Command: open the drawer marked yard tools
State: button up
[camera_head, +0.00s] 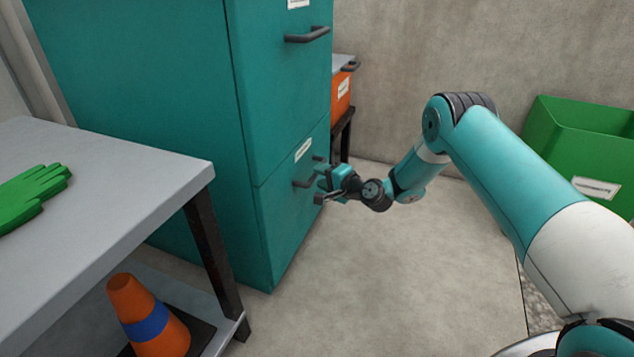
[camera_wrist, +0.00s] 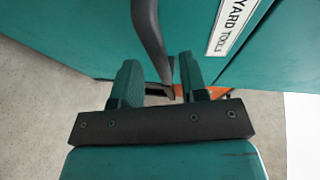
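The teal cabinet's lower drawer (camera_head: 297,215) is marked "YARD TOOLS" on a white label, readable in the wrist view (camera_wrist: 236,22). Its front looks flush with the cabinet in the head view. A dark bar handle (camera_head: 303,183) is on this drawer; in the wrist view the handle (camera_wrist: 150,38) runs down between my fingers. My gripper (camera_head: 321,180) is at the handle, and its fingers stand apart in the wrist view (camera_wrist: 158,66). I see a gap on the left side of the handle; contact on the right side cannot be told.
An upper drawer (camera_head: 280,80) with its own handle is above. A grey table (camera_head: 130,190) with a green glove (camera_head: 33,193) and an orange cone (camera_head: 150,320) stands at left. A green bin (camera_head: 590,150) is at right. The floor before the drawer is clear.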

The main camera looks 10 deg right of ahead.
jog(key=shift+b+x, duration=0.4)
jog(key=shift+x, duration=1)
